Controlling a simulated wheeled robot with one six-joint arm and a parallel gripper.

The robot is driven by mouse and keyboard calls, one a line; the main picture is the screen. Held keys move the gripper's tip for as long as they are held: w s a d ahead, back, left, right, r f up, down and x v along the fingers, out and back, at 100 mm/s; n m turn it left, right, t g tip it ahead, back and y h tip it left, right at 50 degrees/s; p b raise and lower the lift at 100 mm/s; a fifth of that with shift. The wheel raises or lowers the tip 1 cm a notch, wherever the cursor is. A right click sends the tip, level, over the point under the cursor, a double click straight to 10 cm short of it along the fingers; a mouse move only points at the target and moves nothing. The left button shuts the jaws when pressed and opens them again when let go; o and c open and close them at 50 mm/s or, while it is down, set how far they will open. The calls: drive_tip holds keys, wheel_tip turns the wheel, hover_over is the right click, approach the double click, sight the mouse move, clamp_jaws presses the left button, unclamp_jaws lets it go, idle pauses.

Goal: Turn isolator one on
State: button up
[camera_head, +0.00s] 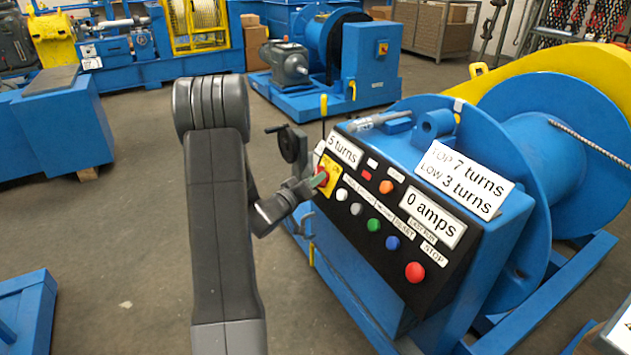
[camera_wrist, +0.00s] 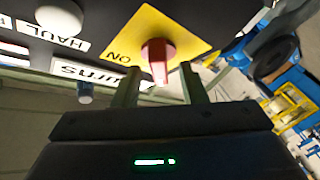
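The isolator is a red rotary handle (camera_wrist: 158,58) on a yellow plate (camera_wrist: 178,32) in the wrist view. The word ON shows upside down on the plate, left of the handle. The handle's narrow end points down the picture, toward my gripper. My gripper (camera_wrist: 160,82) is open, one finger on each side of the handle's tip, with gaps visible. In the head view, my gripper (camera_head: 314,183) is at the yellow plate (camera_head: 331,163) on the left end of the black panel and partly hides the handle. No isolator number is readable.
Signs read "5 turns" and "0 amps". A blue winch drum (camera_head: 545,150) stands behind. Another blue machine (camera_head: 370,65) has its own red-and-yellow switch. Floor lies open at left.

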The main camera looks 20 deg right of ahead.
drive_tip(key=shift+w+d, duration=0.35)
drive_tip(key=shift+d, duration=0.3)
clamp_jaws()
drive_tip(key=shift+f+m+b, duration=0.1)
drive_tip(key=shift+m+b, duration=0.2)
drive_tip(key=m+g+b, duration=0.2)
drive_tip(key=m+g, duration=0.3)
drive_tip(key=m, duration=0.3)
drive_tip(key=m+g+b, duration=0.2)
drive_tip(key=m+g, duration=0.2)
drive_tip(key=m, duration=0.4)
drive_tip(key=w+m+g+h+b, duration=0.1)
drive_tip(key=m+g, duration=0.4)
drive_tip(key=m, duration=0.3)
drive_tip(key=shift+a+g+b, duration=0.1)
drive_tip(key=shift+g+b, duration=0.2)
drive_tip(key=shift+b, duration=0.1)
drive_tip(key=shift+w+m, duration=0.1)
drive_tip(key=shift+m, duration=0.4)
